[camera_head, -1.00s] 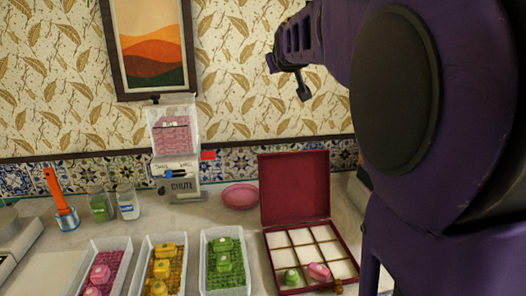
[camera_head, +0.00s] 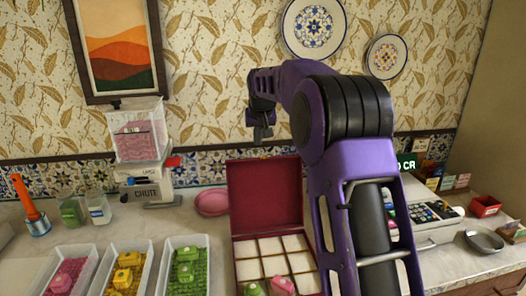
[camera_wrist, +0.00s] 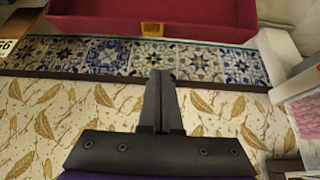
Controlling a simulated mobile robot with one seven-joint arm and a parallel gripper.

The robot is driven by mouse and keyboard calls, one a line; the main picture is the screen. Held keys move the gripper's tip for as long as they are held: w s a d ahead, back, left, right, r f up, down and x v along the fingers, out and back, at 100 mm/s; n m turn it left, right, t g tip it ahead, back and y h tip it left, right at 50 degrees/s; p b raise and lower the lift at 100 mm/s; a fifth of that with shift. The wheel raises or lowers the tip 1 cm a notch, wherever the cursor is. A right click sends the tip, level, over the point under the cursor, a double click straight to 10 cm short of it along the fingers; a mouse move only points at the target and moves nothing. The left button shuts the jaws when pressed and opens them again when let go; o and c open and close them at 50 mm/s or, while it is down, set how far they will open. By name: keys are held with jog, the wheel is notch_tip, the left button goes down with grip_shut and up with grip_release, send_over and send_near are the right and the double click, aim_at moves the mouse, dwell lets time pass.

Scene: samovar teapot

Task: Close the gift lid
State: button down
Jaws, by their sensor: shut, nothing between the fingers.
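The gift box (camera_head: 238,272) is dark red and stands on the counter with a grid of pale compartments. Its lid (camera_head: 265,198) stands open, upright at the back of the box. A green sweet (camera_head: 253,289) and a pink sweet (camera_head: 283,286) lie in the front compartments. My gripper (camera_head: 262,136) is shut and empty, just above the lid's top edge in the head view; whether it is behind the lid is unclear. In the wrist view, which looks upside down, the shut fingers (camera_wrist: 160,76) point toward the red lid (camera_wrist: 160,14) and its small gold clasp (camera_wrist: 153,29), apart from them.
White trays of pink (camera_head: 66,275), yellow (camera_head: 125,272) and green sweets (camera_head: 187,268) stand left of the box. A chute dispenser (camera_head: 148,180) and a pink bowl (camera_head: 212,202) are behind them. A cash register (camera_head: 425,222) stands at the right. Patterned wall behind.

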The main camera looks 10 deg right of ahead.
aim_at(258, 159)
jog(key=shift+w+f, duration=0.15)
jog(key=shift+f, duration=1.15)
jog(key=shift+w+f, duration=0.2)
jog(key=shift+f, duration=1.05)
jog(key=shift+w+f, duration=0.15)
jog(key=shift+f, duration=1.15)
